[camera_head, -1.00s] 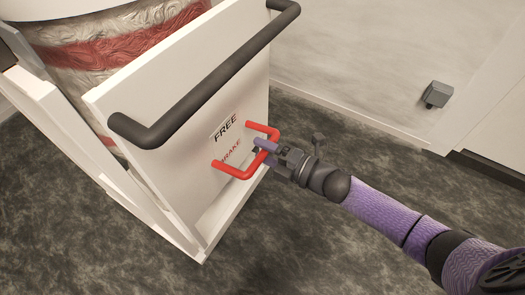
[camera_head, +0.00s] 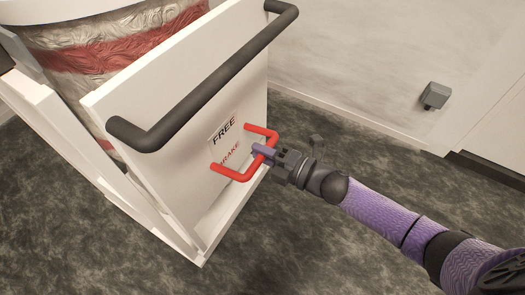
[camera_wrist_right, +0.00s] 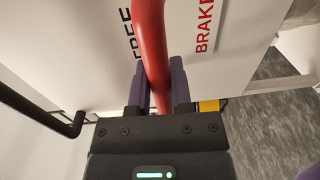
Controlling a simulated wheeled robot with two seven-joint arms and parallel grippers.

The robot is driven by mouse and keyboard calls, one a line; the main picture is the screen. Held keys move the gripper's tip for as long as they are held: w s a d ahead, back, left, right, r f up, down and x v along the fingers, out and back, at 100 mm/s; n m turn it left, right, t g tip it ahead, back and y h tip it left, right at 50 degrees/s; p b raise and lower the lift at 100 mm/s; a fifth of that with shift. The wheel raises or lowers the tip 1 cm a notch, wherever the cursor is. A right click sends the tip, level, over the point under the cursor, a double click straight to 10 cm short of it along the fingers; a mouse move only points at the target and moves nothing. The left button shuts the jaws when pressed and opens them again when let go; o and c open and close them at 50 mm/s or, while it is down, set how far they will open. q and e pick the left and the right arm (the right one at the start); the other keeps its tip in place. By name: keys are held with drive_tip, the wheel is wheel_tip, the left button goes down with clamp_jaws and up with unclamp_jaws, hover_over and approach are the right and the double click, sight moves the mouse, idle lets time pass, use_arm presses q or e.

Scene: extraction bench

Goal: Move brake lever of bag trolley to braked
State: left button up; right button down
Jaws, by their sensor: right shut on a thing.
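The brake lever (camera_head: 236,178) is a red U-shaped bar on the white end panel of the bag trolley (camera_head: 180,90). It stands out from the panel beside a label with FREE above and BRAKE below in red. My right gripper (camera_head: 262,152) is shut on the lever's outer bar. In the right wrist view the red bar (camera_wrist_right: 152,45) runs between the two purple fingers of the right gripper (camera_wrist_right: 158,88), with BRAKE to the right and FREE to the left. My left gripper is not in view.
A black push handle (camera_head: 205,88) juts from the panel above the lever. A striped bag (camera_head: 100,50) sits in the trolley behind the panel. A grey box (camera_head: 434,95) is on the pale wall at right. The dark floor around the trolley's front is clear.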

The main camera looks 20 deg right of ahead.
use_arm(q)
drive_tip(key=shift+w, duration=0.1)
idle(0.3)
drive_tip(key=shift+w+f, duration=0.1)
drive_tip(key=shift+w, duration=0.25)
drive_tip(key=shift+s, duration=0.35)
use_arm(e)
drive_tip(key=shift+f, duration=0.35)
use_arm(q)
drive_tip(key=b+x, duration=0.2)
drive_tip(key=b, duration=0.1)
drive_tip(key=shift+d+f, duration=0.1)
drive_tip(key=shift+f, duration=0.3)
use_arm(e)
drive_tip(key=f, duration=0.4)
drive_tip(key=shift+w+a+f, duration=0.15)
drive_tip(key=shift+w+f, duration=0.05)
drive_tip(key=shift+f, duration=0.05)
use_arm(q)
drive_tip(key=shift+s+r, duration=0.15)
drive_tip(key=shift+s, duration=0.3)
